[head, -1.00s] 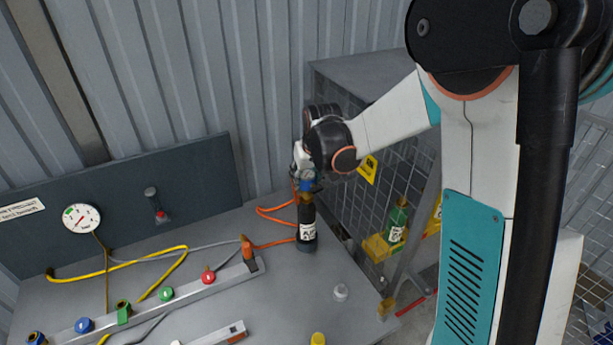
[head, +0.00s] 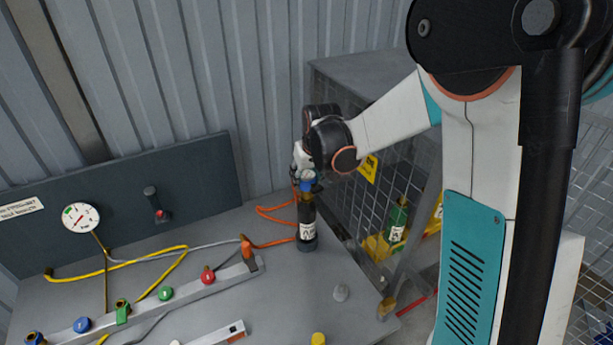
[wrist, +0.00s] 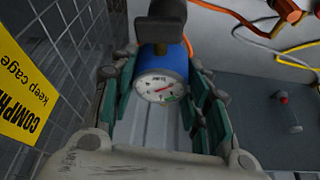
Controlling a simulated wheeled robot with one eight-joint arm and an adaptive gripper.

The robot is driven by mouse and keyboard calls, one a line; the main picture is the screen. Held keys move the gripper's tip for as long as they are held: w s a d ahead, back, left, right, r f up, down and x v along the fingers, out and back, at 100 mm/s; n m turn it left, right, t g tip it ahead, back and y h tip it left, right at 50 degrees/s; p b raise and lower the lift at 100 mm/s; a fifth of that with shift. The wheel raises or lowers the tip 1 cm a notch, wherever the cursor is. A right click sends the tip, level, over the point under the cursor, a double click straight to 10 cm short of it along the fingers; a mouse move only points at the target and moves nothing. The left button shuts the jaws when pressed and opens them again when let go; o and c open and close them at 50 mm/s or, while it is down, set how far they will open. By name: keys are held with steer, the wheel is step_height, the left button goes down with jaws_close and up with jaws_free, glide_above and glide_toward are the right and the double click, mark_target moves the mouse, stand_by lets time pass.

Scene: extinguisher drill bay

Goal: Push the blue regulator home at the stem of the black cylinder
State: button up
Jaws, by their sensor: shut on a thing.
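The black cylinder (head: 307,226) stands upright on the grey bench near the cage, with a white label and a brass-coloured neck. The blue regulator (head: 307,182) is at the top of the cylinder, in line with its stem. In the wrist view the regulator (wrist: 162,70) shows its round white gauge with a red needle, and a dark block covers its far end. My gripper (wrist: 165,100) is shut on the regulator, with green-padded fingers on both sides of it. Whether the regulator is fully seated on the stem cannot be told.
A mesh cage (head: 345,120) stands close right of the cylinder, with a green cylinder (head: 396,222) inside. An orange hose (head: 270,212) lies left of the cylinder. A rail (head: 190,293) with coloured fittings runs along the bench.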

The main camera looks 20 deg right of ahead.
steer(key=shift+f+b, duration=0.4)
steer(key=shift+f, duration=0.15)
stand_by(0.4)
steer(key=o, duration=1.1)
steer(key=shift+o, duration=0.2)
steer(key=shift+r, duration=0.1)
steer(key=v, duration=1.1)
steer(key=s+f+t+b, duration=0.1)
steer(key=s+f+b, duration=0.2)
steer(key=s, duration=1)
steer(key=s+f+t+b, duration=0.1)
steer(key=s+f+b, duration=0.2)
steer(key=s, duration=1)
steer(key=shift+a+m+t+b, duration=0.2)
steer(key=shift+m+t+b, duration=0.15)
steer(key=shift+b, duration=0.8)
